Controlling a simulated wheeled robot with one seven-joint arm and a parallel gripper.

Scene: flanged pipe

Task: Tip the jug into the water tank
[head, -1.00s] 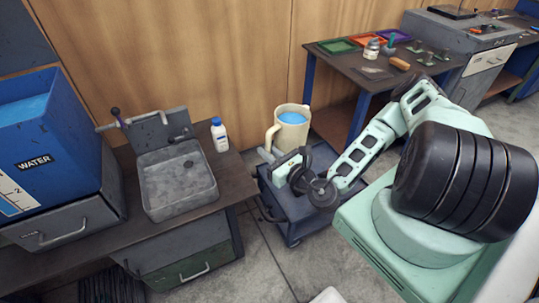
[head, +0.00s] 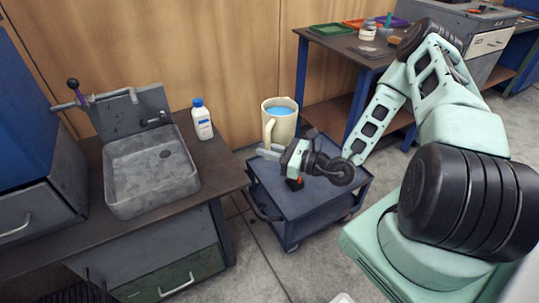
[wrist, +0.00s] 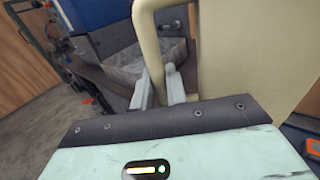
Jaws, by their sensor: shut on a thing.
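The cream jug (head: 282,128) is upright, with blue liquid near its rim. My gripper (head: 268,153) is shut on the jug's handle. In the wrist view, the fingers of my gripper (wrist: 160,92) stand on either side of the handle of the jug (wrist: 225,60). I cannot tell whether the jug's base touches the cart below. The blue water tank (head: 18,125) is at the far left of the head view, cut off by the frame with its top out of sight. Blue also shows behind the jug in the wrist view.
A blue cart (head: 315,203) is under my gripper. Left of it, a bench (head: 225,172) holds a metal sink (head: 150,170) and a white bottle (head: 201,120). A table (head: 345,50) with trays and small items stands behind. Grey floor is open in front.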

